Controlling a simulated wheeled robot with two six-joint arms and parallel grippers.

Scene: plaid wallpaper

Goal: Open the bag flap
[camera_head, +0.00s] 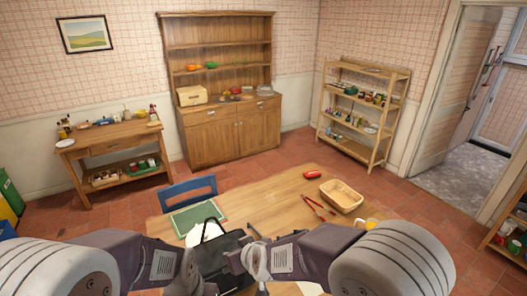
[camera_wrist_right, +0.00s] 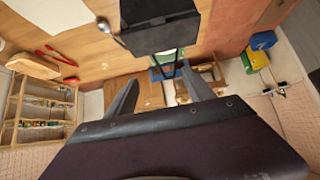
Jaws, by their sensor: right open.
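The black bag (camera_head: 225,248) lies on the wooden table at the front, between my two arms, with a thin handle loop at its far side. In the right wrist view the bag (camera_wrist_right: 160,36) is beyond the fingertips, with a dark flat face and its strap hanging toward the gap. My right gripper (camera_wrist_right: 160,90) is open, with nothing between its fingers and apart from the bag. My left gripper (camera_head: 205,284) is at the lower edge of the head view beside the bag, and its fingers cannot be made out. My arms hide part of the bag.
The table (camera_head: 270,205) also holds a green board (camera_head: 195,217), a wicker basket (camera_head: 342,196), red-handled pliers-like tool (camera_head: 318,208) and a red item (camera_head: 312,174). A spoon (camera_wrist_right: 108,28) lies beside the bag. A blue chair (camera_head: 188,190) stands behind the table. The table's middle is fairly clear.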

